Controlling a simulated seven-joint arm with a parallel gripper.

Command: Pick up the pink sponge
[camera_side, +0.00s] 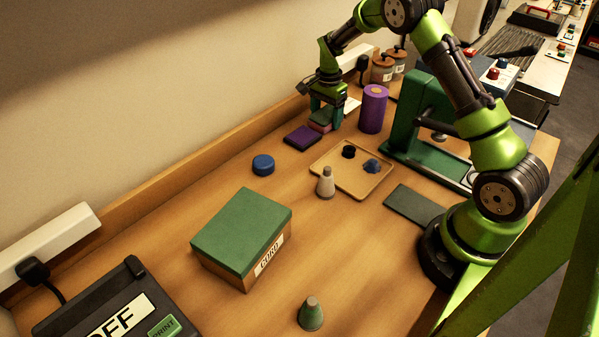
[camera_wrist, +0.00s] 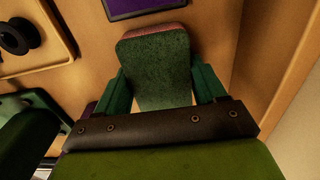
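The sponge, pink with a dark green top, lies under my gripper in the side view (camera_side: 319,126), close to the back ledge. In the wrist view the sponge (camera_wrist: 155,58) shows its green top, with a thin pink edge at its far end. My gripper (camera_wrist: 160,85) points down with one green finger on each side of the sponge's near part. In the side view my gripper (camera_side: 326,107) is over the sponge. Both fingers look very close to its sides; I cannot tell whether they press on it or whether it is off the table.
A flat purple block (camera_side: 302,137) lies just beside the sponge. A purple cylinder (camera_side: 373,108) stands to its right, near a green machine (camera_side: 405,115). A tan tray (camera_side: 330,160) with small items and a blue puck (camera_side: 263,165) are nearer. A green-lidded box (camera_side: 240,225) stands in front.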

